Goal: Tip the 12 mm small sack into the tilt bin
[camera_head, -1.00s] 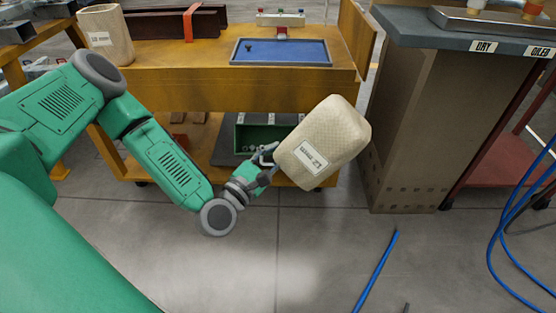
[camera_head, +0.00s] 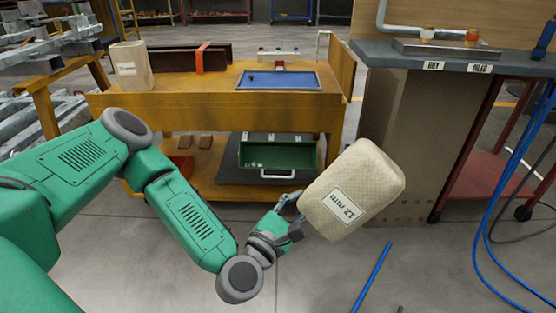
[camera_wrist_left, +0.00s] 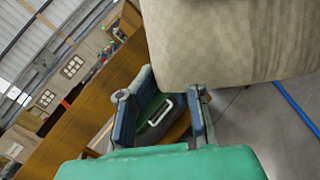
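The small sack (camera_head: 352,190) is cream and woven, with a white label reading 12 mm. It hangs tilted in the air in front of the bench's right side, and its pale side fills the top of the left wrist view (camera_wrist_left: 225,45). My left gripper (camera_head: 293,215) is at the sack's lower left edge and holds it up; the exact finger contact is partly hidden. A green bin with a pale handle (camera_head: 278,154), which looks like the tilt bin, is under the bench top, behind and left of the sack. It also shows between the fingers in the left wrist view (camera_wrist_left: 156,119). My right gripper is not in view.
The yellow bench (camera_head: 200,102) carries another sack (camera_head: 131,68) at left and a blue tray (camera_head: 279,80). A grey-topped counter (camera_head: 415,57) stands close right of the held sack. Blue hoses (camera_head: 372,277) lie on the floor at right. Floor in front is mostly clear.

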